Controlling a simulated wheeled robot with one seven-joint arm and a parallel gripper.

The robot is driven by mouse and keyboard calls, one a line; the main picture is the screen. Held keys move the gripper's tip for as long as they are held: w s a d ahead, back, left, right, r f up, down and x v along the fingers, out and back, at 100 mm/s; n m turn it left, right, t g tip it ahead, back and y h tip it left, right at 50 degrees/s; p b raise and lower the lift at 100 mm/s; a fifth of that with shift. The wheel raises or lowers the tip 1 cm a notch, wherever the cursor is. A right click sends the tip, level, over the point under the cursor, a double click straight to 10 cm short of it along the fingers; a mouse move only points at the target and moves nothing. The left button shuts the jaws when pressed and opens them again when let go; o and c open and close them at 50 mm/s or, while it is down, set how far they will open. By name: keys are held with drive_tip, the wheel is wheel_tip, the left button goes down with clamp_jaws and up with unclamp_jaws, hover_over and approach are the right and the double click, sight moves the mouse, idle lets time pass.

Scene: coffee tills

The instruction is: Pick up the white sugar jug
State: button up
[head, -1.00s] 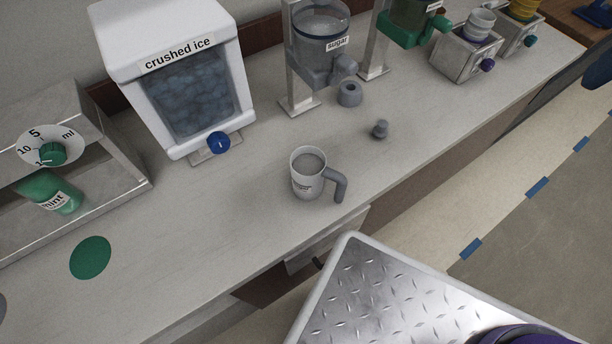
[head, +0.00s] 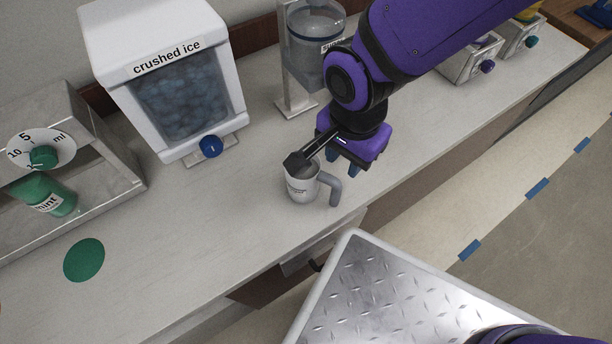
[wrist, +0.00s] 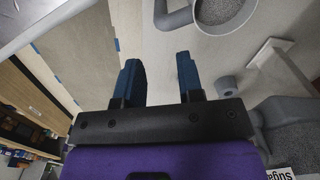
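The white sugar jug (head: 300,190) stands upright on the counter, with a grey handle on its right side. In the wrist view the jug (wrist: 223,14) is at the top right, partly cut off, with grainy contents and its handle (wrist: 174,18) pointing left. My gripper (head: 350,165) is just behind and above the jug's handle in the head view. In the wrist view its two blue fingers (wrist: 160,78) are apart with nothing between them. The fingers do not touch the jug in the wrist view. Part of the jug's rim is hidden by a dark part of my wrist.
The sugar dispenser (head: 312,45) stands behind my arm; it also shows in the wrist view (wrist: 290,125). The crushed ice box (head: 170,85) is to the left.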

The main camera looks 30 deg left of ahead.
sight(338, 181)
drive_tip(key=shift+s+a+f, duration=0.1)
drive_tip(key=shift+s+f, duration=0.05)
drive_tip(key=shift+f, duration=2.5)
drive_tip(key=shift+s+a+f, duration=0.1)
drive_tip(key=shift+f, duration=2.55)
clamp_jaws()
